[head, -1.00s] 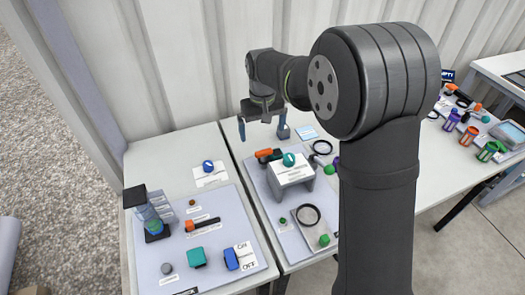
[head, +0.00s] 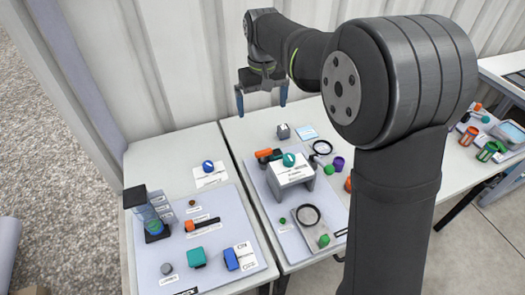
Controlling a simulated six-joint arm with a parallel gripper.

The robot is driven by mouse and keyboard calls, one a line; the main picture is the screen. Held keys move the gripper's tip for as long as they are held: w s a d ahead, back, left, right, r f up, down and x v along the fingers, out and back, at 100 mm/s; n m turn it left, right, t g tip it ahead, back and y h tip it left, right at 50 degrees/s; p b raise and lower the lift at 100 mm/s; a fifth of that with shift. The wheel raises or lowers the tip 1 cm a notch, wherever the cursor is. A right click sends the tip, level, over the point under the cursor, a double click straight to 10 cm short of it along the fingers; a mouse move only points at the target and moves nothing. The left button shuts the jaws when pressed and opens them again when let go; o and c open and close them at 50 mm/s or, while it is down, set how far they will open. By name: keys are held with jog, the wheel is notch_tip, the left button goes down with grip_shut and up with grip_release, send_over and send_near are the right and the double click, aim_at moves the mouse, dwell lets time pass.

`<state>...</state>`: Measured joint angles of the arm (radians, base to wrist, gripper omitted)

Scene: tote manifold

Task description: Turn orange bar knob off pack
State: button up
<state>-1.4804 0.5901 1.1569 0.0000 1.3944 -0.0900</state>
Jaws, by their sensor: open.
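Two orange-and-black bar-shaped parts show in the head view, and I cannot tell which is the knob. One orange bar (head: 192,225) with a black length lies on the left grey panel (head: 225,214). The other orange part (head: 264,153) sits with dark parts at the back of the right panel (head: 262,185), beside a white raised stand (head: 291,175) with a teal knob (head: 289,159). My gripper (head: 261,106) is open and empty, fingers pointing down, above the back of the right table and apart from both. Labels are too small to read.
The left panel also holds a clear blue-green column (head: 153,222), a teal block (head: 197,257) and a blue switch (head: 231,259) by an ON/OFF sign. My arm hides part of the right table.

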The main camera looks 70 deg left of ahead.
jog(key=shift+r, duration=0.45)
